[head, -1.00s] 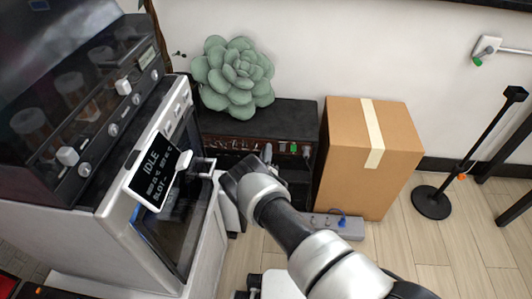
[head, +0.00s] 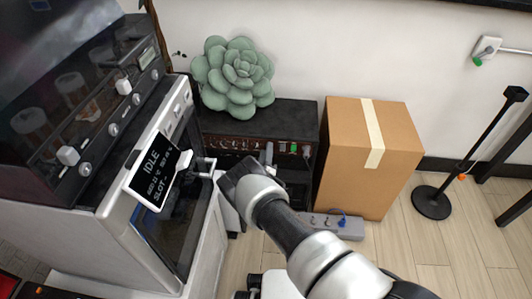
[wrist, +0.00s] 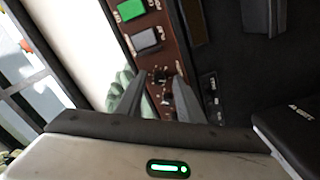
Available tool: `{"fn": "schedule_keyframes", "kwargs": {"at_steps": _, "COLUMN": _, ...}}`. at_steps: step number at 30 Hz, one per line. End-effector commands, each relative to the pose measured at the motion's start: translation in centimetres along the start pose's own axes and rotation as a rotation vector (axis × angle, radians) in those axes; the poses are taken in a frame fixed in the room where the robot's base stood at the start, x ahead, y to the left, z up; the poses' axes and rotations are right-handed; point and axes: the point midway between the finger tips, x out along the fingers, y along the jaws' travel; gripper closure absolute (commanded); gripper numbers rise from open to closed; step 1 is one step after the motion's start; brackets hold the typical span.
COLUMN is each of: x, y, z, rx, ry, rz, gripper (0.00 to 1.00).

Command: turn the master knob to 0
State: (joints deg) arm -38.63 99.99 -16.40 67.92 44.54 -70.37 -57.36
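The amplifier (head: 288,116) is a black cabinet on the floor against the wall, with a reddish-brown control panel (head: 225,144) along its front top edge. In the wrist view the panel (wrist: 137,62) carries a lit green switch (wrist: 130,9), a grey switch (wrist: 145,39) and small dark knobs (wrist: 160,77). Labels are too small to read, so I cannot tell which knob is the master or where it points. My gripper (wrist: 161,76) is open, its two fingers apart with knobs showing between them. In the head view my arm partly hides the panel, and contact is not clear.
A machine (head: 205,225) with a tilted display (head: 152,174) and a handle stands close left of my gripper. A green succulent (head: 235,78) sits on the amplifier. A cardboard box (head: 345,150) and a power strip (head: 345,228) stand to the right.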

Motion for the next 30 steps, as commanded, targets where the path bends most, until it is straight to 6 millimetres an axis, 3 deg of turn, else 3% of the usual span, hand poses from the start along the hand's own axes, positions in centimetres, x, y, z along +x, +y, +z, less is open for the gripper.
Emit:
{"fn": "schedule_keyframes", "kwargs": {"at_steps": 8, "x": 0.0, "y": 0.1, "z": -0.1, "rx": 0.001, "ry": 0.0, "rz": 0.001, "gripper": 0.66}}
{"fn": "schedule_keyframes", "kwargs": {"at_steps": 13, "x": -1.6, "y": 0.2, "z": -0.1, "rx": -0.001, "ry": 0.0, "rz": -0.001, "gripper": 0.66}}
{"fn": "schedule_keyframes", "kwargs": {"at_steps": 30, "x": -14.6, "y": 0.1, "z": -0.2, "rx": -0.001, "ry": 0.002, "rz": -0.002, "gripper": 0.66}}
